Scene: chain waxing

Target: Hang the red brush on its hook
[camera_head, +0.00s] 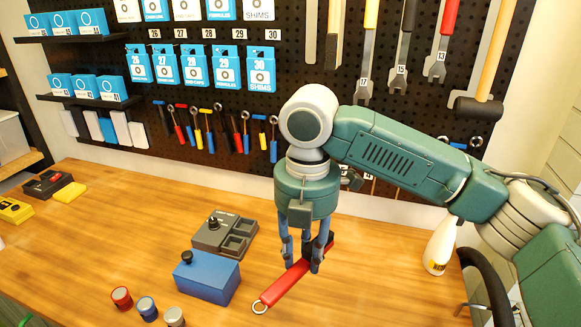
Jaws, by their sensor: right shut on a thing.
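The red brush (285,286) has a long red handle with a metal ring at its near end and a dark part at its far end. My right gripper (302,262) points down and is shut on the handle, with fingers on both sides of it. The brush lies at a slant, ring end toward the front left, low over or on the wooden bench (370,290); I cannot tell if it touches. My gripper and arm hide part of its far end. The black pegboard (330,90) stands behind; I cannot tell which hook is the brush's. My left gripper is not in view.
A blue box (207,278) and a grey tray unit (224,234) stand left of the brush. Several small capped pots (147,307) are in front. A white spray bottle (440,245) stands at the right. Screwdrivers, wrenches and a hammer (478,108) hang on the pegboard.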

